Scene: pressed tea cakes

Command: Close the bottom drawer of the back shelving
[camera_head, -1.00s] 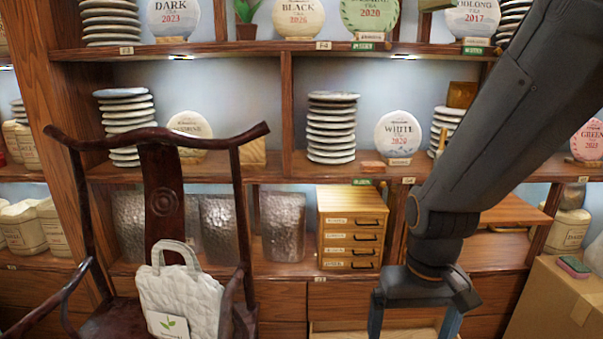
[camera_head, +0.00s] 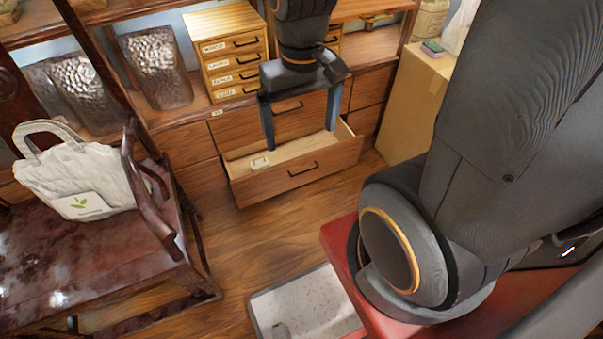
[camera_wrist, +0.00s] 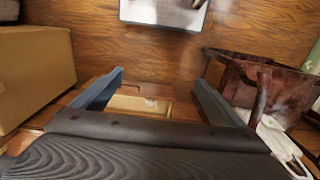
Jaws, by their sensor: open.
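The bottom drawer (camera_head: 297,176) of the back shelving (camera_head: 183,148) is pulled out, with its pale inside showing and a small light item (camera_head: 260,163) at its left end. Its front has a dark bar handle. My gripper (camera_head: 302,138) points down with its fingers spread wide and nothing between them. In the head view its fingers overlap the open drawer; I cannot tell how far above it they are. The wrist view shows the open gripper (camera_wrist: 158,84), with part of the drawer's inside (camera_wrist: 140,104) between the fingers.
A dark wooden chair (camera_head: 120,270) holding a white bag (camera_head: 75,178) stands at the left. A cardboard box (camera_head: 412,105) stands right of the drawer. A small drawer cabinet (camera_head: 228,50) sits on the shelf above. Floor (camera_head: 262,235) in front of the drawer is clear, with a grey-edged tray (camera_head: 262,305) nearer.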

